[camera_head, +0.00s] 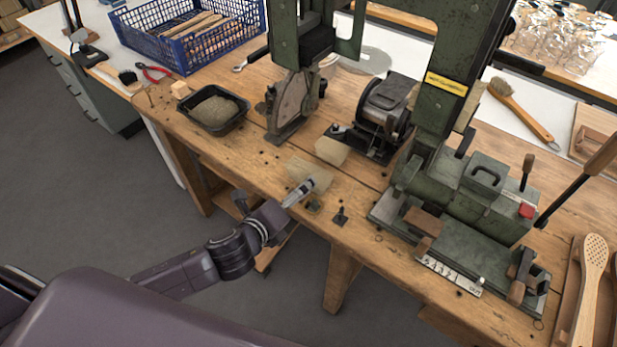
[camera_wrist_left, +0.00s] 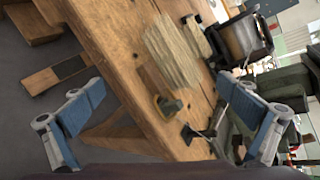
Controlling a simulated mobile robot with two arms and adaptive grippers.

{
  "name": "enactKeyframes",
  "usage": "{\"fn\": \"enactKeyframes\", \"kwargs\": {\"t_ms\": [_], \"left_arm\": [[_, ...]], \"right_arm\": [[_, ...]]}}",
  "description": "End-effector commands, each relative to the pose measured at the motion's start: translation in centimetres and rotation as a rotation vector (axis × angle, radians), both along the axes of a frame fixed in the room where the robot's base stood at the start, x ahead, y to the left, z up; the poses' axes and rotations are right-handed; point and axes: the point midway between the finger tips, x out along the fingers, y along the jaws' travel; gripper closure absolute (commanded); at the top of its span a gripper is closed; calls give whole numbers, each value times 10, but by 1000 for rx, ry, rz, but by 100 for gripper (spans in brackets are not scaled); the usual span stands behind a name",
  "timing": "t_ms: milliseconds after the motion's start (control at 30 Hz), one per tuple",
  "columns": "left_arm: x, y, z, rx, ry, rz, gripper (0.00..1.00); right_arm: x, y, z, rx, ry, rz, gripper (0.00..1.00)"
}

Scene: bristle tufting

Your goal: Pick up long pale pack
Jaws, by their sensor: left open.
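A long pale pack (camera_head: 299,167) of bristle material lies on the wooden bench near its front edge. It shows in the left wrist view (camera_wrist_left: 170,50) as a streaked pale block ahead of the jaws. My left gripper (camera_head: 306,187) is at the bench's front edge, close to the pack, and hides part of it in the head view. In the left wrist view the gripper's fingers (camera_wrist_left: 160,88) are wide apart with nothing between their pads. I cannot tell the exact height of the fingers above the bench. My right gripper is not in view.
A second pale block (camera_head: 332,151) lies just behind the pack. Green machines (camera_head: 470,200) rise behind and right. A black tray (camera_head: 213,110) of fibre and a blue crate (camera_head: 190,35) are to the left.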

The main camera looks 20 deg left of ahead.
Motion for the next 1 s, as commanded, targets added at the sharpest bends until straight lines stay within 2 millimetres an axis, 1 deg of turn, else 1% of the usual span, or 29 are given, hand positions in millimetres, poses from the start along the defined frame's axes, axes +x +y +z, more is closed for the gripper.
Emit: {"fn": "enactKeyframes", "kwargs": {"t_ms": [33, 100, 200, 333, 467, 767, 1000], "left_arm": [[8, -1, 9, 148, -66, -120, 0], [16, -3, 17, 341, -144, -272, 0], [22, -1, 19, 571, -230, -444, 0], [25, 4, 16, 757, -293, -582, 0], [31, 4, 13, 823, -316, -630, 0], [58, -5, 2, 824, -316, -628, 0], [86, -13, -12, 820, -316, -628, 0]], "right_arm": [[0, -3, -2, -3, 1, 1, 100], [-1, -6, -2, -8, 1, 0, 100], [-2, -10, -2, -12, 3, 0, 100], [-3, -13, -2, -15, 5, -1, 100], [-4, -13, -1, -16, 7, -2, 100], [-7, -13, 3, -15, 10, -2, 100], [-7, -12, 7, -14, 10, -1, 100]]}}
